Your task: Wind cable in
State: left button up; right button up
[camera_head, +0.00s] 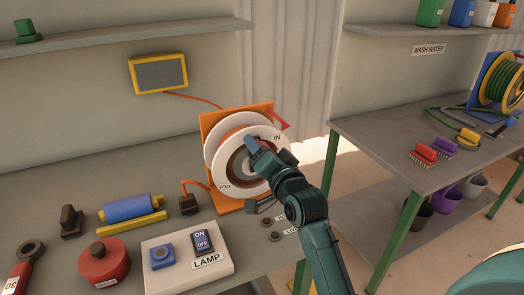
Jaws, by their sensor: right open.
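The cable reel (217,143) is a white drum with orange cable on an orange stand (231,206), upright on the left bench. Its face carries the words IN at the upper right and OUT at the lower left. My right gripper (256,154) is in front of the reel's face, near its hub, and is open. The gripper and wrist hide part of the hub, and I cannot tell whether the fingers touch the reel. Orange cable (196,184) runs from the stand's left side to a dark plug block (188,205) on the bench. My left gripper is not in view.
A white LAMP switch box (209,269), a red round pot (103,263) and a blue roller (130,208) stand left of the reel. A yellow-framed screen (159,73) hangs behind. A second bench (375,137) at right holds brushes and a green hose reel (502,81).

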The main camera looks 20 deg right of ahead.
jog(key=s+b, duration=0.1)
jog(key=s, duration=1.2)
jog(key=shift+d+b, duration=0.2)
jog(key=shift+b, duration=0.1)
